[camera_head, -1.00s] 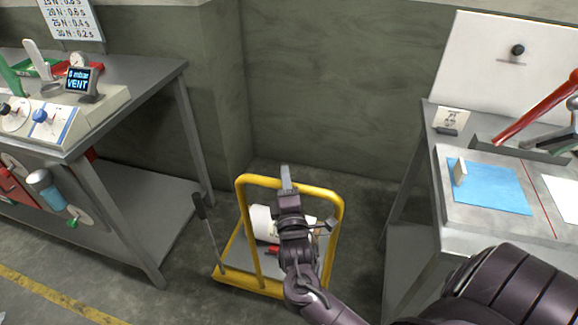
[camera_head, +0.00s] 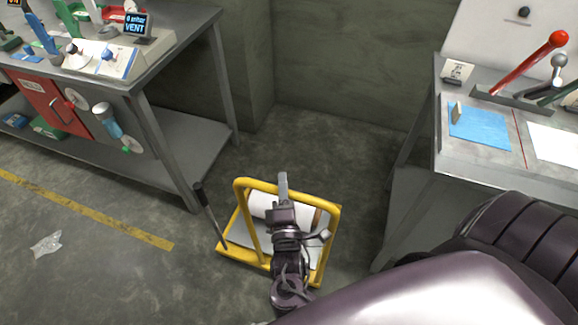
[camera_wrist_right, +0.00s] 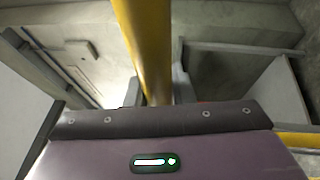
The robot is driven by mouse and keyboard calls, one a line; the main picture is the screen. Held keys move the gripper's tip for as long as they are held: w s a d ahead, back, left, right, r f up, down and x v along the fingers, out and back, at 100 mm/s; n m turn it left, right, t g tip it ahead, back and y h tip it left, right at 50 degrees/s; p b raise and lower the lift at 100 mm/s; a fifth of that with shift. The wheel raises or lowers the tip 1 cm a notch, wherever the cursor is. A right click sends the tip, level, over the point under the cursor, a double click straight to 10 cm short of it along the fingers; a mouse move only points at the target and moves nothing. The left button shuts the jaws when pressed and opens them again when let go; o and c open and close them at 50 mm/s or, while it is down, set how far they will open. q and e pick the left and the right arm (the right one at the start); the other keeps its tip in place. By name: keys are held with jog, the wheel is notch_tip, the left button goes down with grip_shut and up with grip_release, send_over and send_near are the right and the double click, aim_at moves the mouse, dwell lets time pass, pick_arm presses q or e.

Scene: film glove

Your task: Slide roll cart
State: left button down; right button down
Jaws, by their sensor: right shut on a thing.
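The roll cart (camera_head: 250,256) is a low platform cart with a yellow tubular frame and a raised push handle. It stands on the floor at lower centre in the head view. A white roll (camera_head: 268,207) lies on its deck, partly hidden by my arm. A dark-tipped lever (camera_head: 209,216) rises at the cart's left side. My right gripper (camera_head: 283,187) is shut on the top bar of the handle. In the right wrist view the yellow handle bar (camera_wrist_right: 148,45) runs down between the fingers. My left gripper is not in view.
A grey workbench (camera_head: 172,150) with instruments stands to the left. A grey table (camera_head: 465,165) with a blue sheet (camera_head: 479,127) stands to the right. Free floor lies behind the cart, towards the wall (camera_head: 345,65). Clear plastic litter (camera_head: 46,244) lies on the floor at left.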

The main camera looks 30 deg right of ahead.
jog(key=shift+s+a+p, duration=0.5)
jog(key=shift+s+a, duration=1.15)
jog(key=shift+a, duration=0.3)
jog(key=c, duration=1.3)
grip_release()
jog(key=shift+o, duration=0.2)
jog(key=b, duration=0.2)
send_near(276, 193)
jog(key=shift+s+a, duration=0.2)
jog(key=shift+f, duration=0.1)
